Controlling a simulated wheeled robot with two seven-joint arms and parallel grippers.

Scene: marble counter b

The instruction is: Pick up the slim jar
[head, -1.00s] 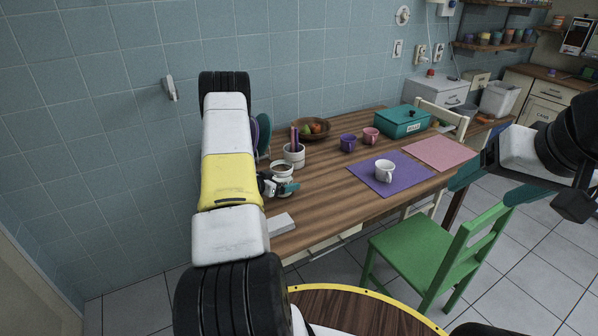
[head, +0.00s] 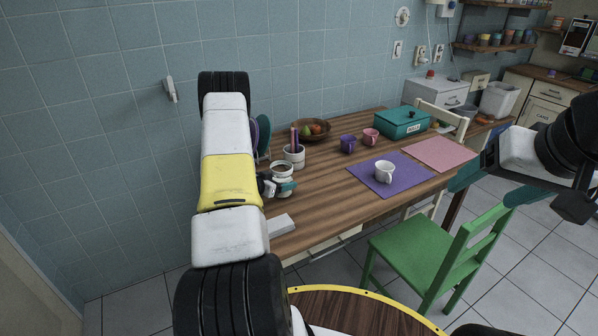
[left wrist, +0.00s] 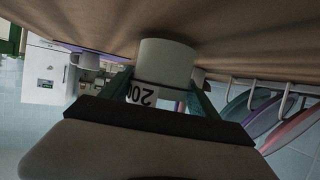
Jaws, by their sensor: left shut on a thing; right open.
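The slim jar (head: 282,165) is pale with a dark band near its top. It is near the left end of the wooden table, in front of a utensil pot. In the left wrist view, which is upside down, the pale round jar (left wrist: 166,62) with a "200" label is between the fingers. My left gripper (head: 278,187) is shut on it, and its fingers hide part of the jar. I cannot tell whether the jar touches the tabletop. My right gripper (head: 495,183) is open and empty, off the table's right end, above the green chair.
The pot (head: 294,157) with purple utensils stands just behind the jar. A fruit bowl (head: 312,134), a purple mug (head: 348,144), a pink mug (head: 371,136) and a teal box (head: 403,122) stand farther back. A white mug (head: 385,172) sits on a purple mat (head: 365,178).

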